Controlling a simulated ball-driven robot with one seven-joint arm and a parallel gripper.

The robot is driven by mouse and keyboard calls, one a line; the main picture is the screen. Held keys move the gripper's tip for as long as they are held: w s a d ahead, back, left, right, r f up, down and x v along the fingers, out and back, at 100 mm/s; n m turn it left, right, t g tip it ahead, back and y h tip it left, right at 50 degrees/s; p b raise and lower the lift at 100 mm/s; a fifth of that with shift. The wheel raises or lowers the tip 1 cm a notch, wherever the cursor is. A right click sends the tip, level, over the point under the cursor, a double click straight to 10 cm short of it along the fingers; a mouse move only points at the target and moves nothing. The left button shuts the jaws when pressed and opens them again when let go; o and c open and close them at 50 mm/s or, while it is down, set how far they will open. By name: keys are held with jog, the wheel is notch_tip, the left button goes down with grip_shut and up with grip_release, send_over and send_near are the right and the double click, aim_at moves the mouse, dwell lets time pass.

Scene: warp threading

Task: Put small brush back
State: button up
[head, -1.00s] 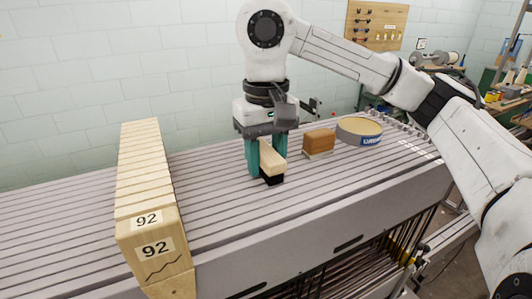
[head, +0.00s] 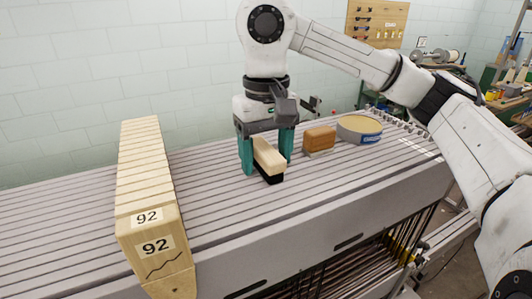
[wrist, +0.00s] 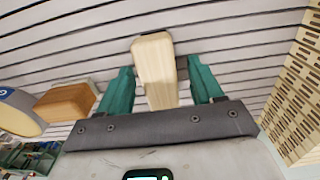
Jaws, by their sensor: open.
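The small brush (head: 268,157) has a pale wooden back and black bristles. It stands bristles down on the grey slatted top (head: 225,200). My gripper (head: 267,165) is open, with one teal finger on each side of the brush. In the wrist view the brush (wrist: 155,70) lies between the two fingers (wrist: 160,90), with a visible gap on both sides.
A brown block with a pale base (head: 319,140) and a round tin (head: 359,129) stand to the right of the brush. A long wooden row of pieces marked 92 (head: 150,210) stands to the left. The slats between are clear.

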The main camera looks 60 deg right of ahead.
aim_at(267, 149)
notch_tip(267, 149, up, 12)
jog(key=b, duration=0.1)
jog(key=shift+d+f, duration=0.1)
dwell(1.4)
